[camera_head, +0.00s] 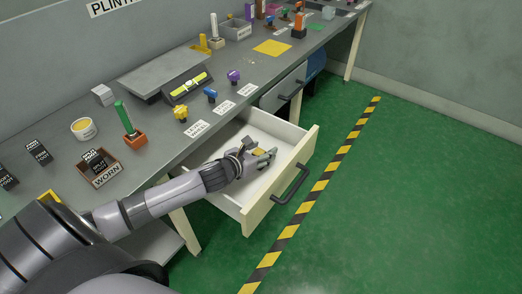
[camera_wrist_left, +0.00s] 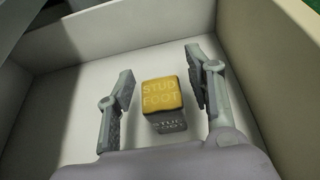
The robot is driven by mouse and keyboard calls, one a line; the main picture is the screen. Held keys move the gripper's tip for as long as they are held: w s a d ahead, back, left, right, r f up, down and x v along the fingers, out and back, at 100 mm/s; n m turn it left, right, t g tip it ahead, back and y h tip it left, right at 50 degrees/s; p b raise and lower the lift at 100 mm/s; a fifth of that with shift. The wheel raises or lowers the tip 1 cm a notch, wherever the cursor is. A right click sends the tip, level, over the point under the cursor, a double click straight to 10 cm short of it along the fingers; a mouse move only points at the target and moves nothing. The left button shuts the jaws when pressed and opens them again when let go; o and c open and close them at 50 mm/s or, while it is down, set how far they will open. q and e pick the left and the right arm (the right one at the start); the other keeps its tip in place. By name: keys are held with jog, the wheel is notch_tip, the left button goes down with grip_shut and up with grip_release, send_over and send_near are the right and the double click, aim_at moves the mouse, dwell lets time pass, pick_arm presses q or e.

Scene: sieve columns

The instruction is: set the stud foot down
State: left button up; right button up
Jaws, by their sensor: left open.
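The stud foot is a small yellow block lettered "STUD FOOT" in the left wrist view (camera_wrist_left: 161,94). It is inside the open white drawer (camera_head: 309,150), and a bit of it shows in the head view (camera_head: 259,151). My left gripper (camera_head: 268,158) reaches down into the drawer. In the left wrist view its two fingers (camera_wrist_left: 160,82) stand apart on either side of the block, with a gap on each side. The block's lettered front face shows below its top. My right gripper is in neither view.
The drawer walls (camera_wrist_left: 285,75) rise close around my left gripper. The grey bench (camera_head: 165,150) above holds several coloured knobs, labels and a box marked "WORN" (camera_head: 108,178). A striped yellow-black line (camera_head: 322,182) crosses the clear green floor.

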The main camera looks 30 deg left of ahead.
aim_at(261, 150)
pick_arm(q)
jog(key=shift+s+r, duration=0.1)
jog(key=shift+r, duration=0.1)
jog(key=p+v, duration=0.1)
jog(key=v, duration=0.2)
jog(key=shift+s+a+r, duration=0.1)
jog(key=shift+s, duration=0.25)
jog(key=p+v, duration=0.2)
jog(key=v, duration=0.6)
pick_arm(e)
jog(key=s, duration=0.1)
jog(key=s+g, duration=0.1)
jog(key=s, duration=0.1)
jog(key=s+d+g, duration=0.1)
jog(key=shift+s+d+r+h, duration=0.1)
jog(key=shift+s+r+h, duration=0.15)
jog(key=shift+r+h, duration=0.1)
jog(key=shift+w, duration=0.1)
